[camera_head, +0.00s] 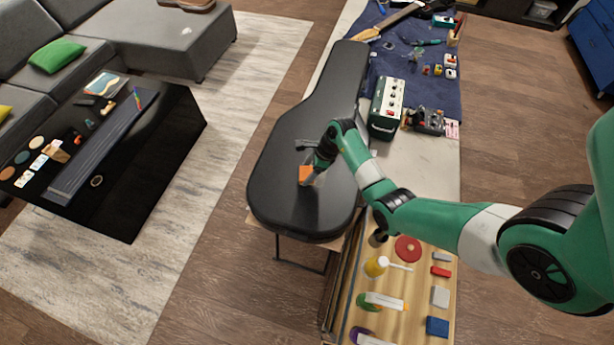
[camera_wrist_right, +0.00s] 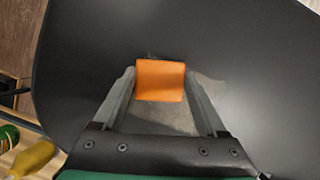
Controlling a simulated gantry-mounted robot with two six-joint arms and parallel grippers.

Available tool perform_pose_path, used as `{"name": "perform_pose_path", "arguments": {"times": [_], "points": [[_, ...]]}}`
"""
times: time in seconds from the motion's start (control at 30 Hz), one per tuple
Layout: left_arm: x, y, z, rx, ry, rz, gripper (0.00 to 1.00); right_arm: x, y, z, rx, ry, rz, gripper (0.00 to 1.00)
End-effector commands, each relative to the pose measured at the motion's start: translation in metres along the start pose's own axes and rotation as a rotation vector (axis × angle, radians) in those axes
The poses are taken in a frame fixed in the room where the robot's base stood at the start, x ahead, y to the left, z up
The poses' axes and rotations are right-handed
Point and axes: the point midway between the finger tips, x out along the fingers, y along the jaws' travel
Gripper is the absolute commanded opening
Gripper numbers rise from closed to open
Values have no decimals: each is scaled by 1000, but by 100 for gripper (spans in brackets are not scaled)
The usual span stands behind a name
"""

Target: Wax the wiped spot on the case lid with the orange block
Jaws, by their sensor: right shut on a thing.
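The black guitar case (camera_head: 290,205) lies closed on the table, and its lid (camera_wrist_right: 250,60) fills most of the right wrist view. My right gripper (camera_head: 308,172) is over the wide lower part of the lid. In the wrist view its two fingers (camera_wrist_right: 160,88) are shut on the orange block (camera_wrist_right: 160,80). The block (camera_head: 305,174) is at the lid surface; I cannot tell whether it touches. A paler, dull patch (camera_wrist_right: 205,92) shows on the lid beside and below the block. My left gripper is not in view.
A wooden board (camera_head: 418,275) with a yellow bottle (camera_head: 375,265), a red disc (camera_head: 407,248) and a blue block (camera_head: 437,326) lies at the near right. A green amplifier (camera_head: 387,108) stands right of the case. A black low table (camera_head: 150,190) is at left.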

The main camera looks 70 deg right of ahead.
Motion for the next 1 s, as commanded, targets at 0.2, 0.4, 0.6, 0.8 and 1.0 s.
{"name": "perform_pose_path", "arguments": {"times": [0.2, 0.4, 0.6, 0.8, 1.0], "points": [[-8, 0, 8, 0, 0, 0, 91, 1, -19, -4, -4, 0, 1, 30], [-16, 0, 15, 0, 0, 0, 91, 0, -36, -7, -6, 0, 3, 30], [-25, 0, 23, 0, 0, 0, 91, -1, -53, -10, -8, 0, 3, 30], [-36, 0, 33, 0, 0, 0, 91, -2, -70, -15, -9, 0, 3, 30], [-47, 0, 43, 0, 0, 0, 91, -4, -88, -21, -7, 1, 3, 30]]}}
